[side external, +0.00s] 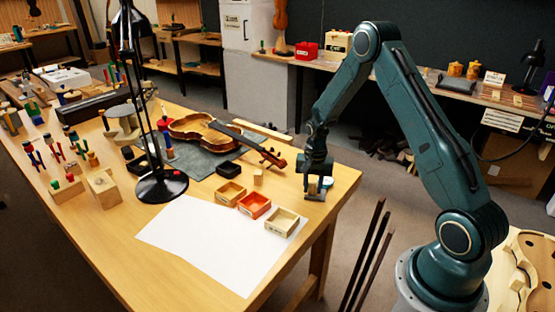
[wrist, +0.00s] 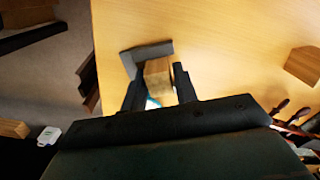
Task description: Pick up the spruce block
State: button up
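My gripper (side external: 315,190) is low over the right end of the workbench, fingers pointing down, in the side view. In the wrist view a light-brown wooden block (wrist: 158,76) sits between the two fingers of my gripper (wrist: 158,88), with almost no gap on either side. Whether the fingers press on it is unclear. A bit of blue shows below it. In the side view the fingers mostly hide it. A second small wooden block (side external: 258,177) stands left of my gripper, behind the trays. I cannot tell by label which block is spruce.
Three small trays, brown (side external: 231,193), orange (side external: 254,206) and pale (side external: 282,221), stand by a white sheet (side external: 205,250). A violin (side external: 205,130) lies on a grey cloth behind. A black lamp (side external: 160,187) stands left. The bench's right edge is close to my gripper.

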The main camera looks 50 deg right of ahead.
aim_at(313, 183)
dwell(0.4)
jog(key=c, duration=0.6)
notch_tip(313, 183, up, 20)
dwell(0.6)
dwell(0.5)
